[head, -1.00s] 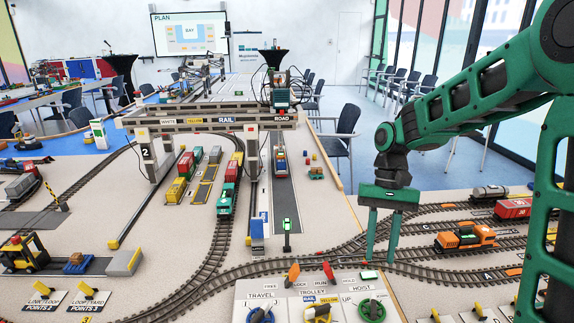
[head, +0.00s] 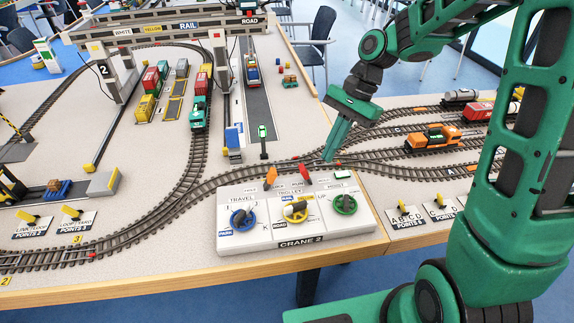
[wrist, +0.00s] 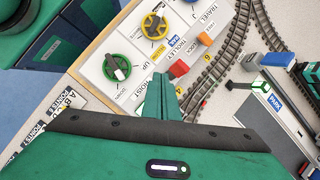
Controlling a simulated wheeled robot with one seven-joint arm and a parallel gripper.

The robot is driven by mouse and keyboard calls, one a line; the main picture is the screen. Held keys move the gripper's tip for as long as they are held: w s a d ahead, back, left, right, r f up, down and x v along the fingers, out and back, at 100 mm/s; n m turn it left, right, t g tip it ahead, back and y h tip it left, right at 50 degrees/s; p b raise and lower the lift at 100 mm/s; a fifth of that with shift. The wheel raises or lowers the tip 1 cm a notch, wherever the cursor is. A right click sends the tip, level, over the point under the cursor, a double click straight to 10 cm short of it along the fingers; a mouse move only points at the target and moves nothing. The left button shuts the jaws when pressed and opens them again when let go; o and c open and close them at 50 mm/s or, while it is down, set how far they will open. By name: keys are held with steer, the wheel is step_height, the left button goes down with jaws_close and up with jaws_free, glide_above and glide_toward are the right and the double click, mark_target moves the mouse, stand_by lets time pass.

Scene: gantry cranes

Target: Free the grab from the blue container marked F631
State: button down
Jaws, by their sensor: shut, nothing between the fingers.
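The CRANE 2 control box (head: 262,237) stands at the table's front edge. It carries a blue TRAVEL dial (head: 242,219), a yellow TROLLEY dial (head: 295,210) and a green HOIST dial (head: 344,204). Behind them stand an orange lever (head: 270,178) and a red lever (head: 305,178). My gripper (head: 329,157) is shut and empty, pointing down near the box's back edge, right of the red lever. In the wrist view its fingertips (wrist: 163,80) appear close to the red lever (wrist: 179,69); contact is unclear. I cannot identify the grab or a container marked F631.
The crane beam (head: 170,35) spans tracks and road at the back. A loaded truck (head: 253,75) stands on the road. A small green signal (head: 262,140) stands behind the box. Curved tracks pass behind it, and an orange locomotive (head: 432,138) stands at right.

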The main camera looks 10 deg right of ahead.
mark_target(269, 180)
steer(key=shift+w+a+r+m+t+y, duration=0.3)
steer(key=shift+a+m+y, duration=0.35)
steer(key=shift+m, duration=0.5)
steer(key=shift+w+a+r+m+t+y, duration=0.2)
steer(key=shift+w+a+m+t+y, duration=0.15)
steer(key=shift+a+m, duration=0.7)
steer(key=shift+w+a+r+m+t+y, duration=0.3)
steer(key=shift+a+m+y, duration=0.3)
steer(key=shift+m, duration=0.7)
steer(key=shift+f, duration=0.15)
steer(key=x, duration=0.9)
steer(key=shift+a+f, duration=0.25)
steer(key=shift+f, duration=0.05)
steer(key=shift+d+r, duration=0.1)
